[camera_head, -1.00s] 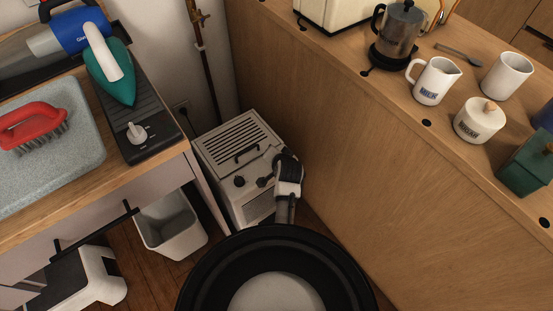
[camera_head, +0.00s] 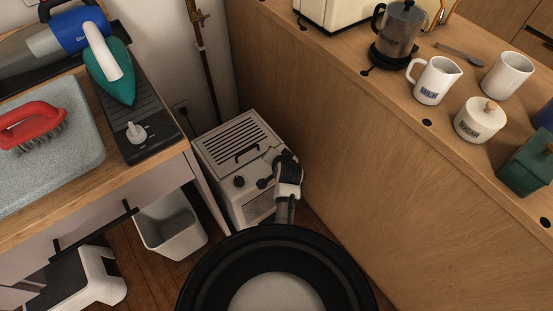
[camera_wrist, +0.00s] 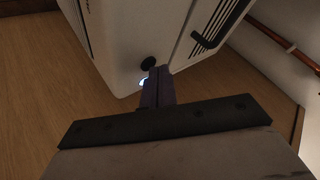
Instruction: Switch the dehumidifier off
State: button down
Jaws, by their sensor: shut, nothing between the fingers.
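The dehumidifier (camera_head: 239,142) is a white box with a slatted top and a black handle, standing on the floor in the corner. A dark round knob (camera_head: 239,181) is on its front near the top. In the wrist view the knob (camera_wrist: 148,63) shows just beyond and left of my fingertips, with a small bluish-white light (camera_wrist: 142,82) beside it. My gripper (camera_head: 264,183) is shut and empty, with its fingers at the upper front, right of the knob in the head view. In the wrist view my gripper (camera_wrist: 159,72) hides part of the front; contact cannot be told.
A wooden counter side (camera_head: 350,150) stands close on the right. A desk with an iron (camera_head: 108,65) and a red brush (camera_head: 32,124) is on the left. A white bin (camera_head: 170,225) sits below it, left of the dehumidifier.

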jog(key=shift+f, duration=0.15)
jog(key=shift+r+p, duration=0.65)
jog(key=shift+p, duration=0.1)
notch_tip(320, 180, up, 6)
jog(key=p, duration=0.6)
dwell(1.0)
